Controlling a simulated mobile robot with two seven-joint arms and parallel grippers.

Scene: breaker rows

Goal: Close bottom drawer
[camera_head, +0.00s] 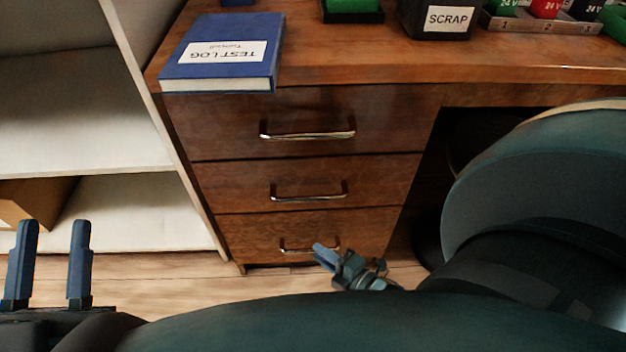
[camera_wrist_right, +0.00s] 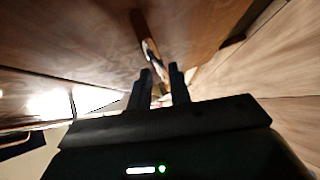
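The bottom drawer (camera_head: 260,230) is the lowest of three wooden drawer fronts under the desk, with a metal bar handle (camera_head: 292,249). Its front looks about level with the fronts above; I cannot tell whether a small gap is left. My right gripper (camera_head: 322,252) is low in front of it, near the right end of the handle, partly covering it. In the right wrist view its fingers (camera_wrist_right: 161,80) are apart with nothing between them, and a handle (camera_wrist_right: 151,52) shows just beyond the tips. Contact is unclear. My left gripper (camera_head: 48,262) is open and empty at the lower left.
The middle drawer (camera_head: 230,185) and top drawer (camera_head: 220,125) look shut. A blue test log book (camera_head: 190,55) lies on the desktop, over its front edge. White shelves (camera_head: 70,110) stand at the left, with a cardboard box (camera_head: 35,200). Open wooden floor (camera_head: 200,285) lies before the drawers.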

